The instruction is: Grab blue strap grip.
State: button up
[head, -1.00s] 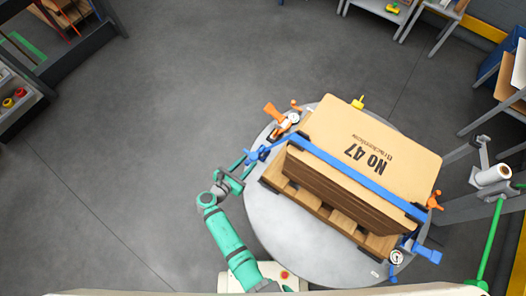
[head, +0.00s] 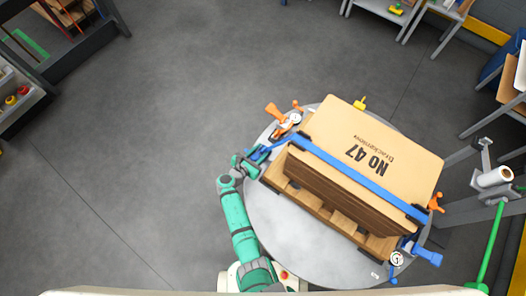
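A blue strap (head: 360,177) runs across the top of a stack of cardboard blanks marked No 47 (head: 385,145). One blue grip (head: 264,152) is at the strap's left end, beside the stack. Another blue grip (head: 427,256) is at its lower right end. My gripper (head: 251,160) is at the left blue grip, its fingertips overlapping it in the head view. Whether the fingers touch or close on the grip is too small to tell.
The stack sits on a wooden pallet (head: 318,212) on a round grey table (head: 285,240). Orange clamps (head: 276,112) stand close to the left grip, and another orange handle (head: 436,203) is at the right. Open floor lies to the left.

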jog(key=shift+w+d, duration=0.1)
jog(key=shift+w, duration=0.05)
grip_shut()
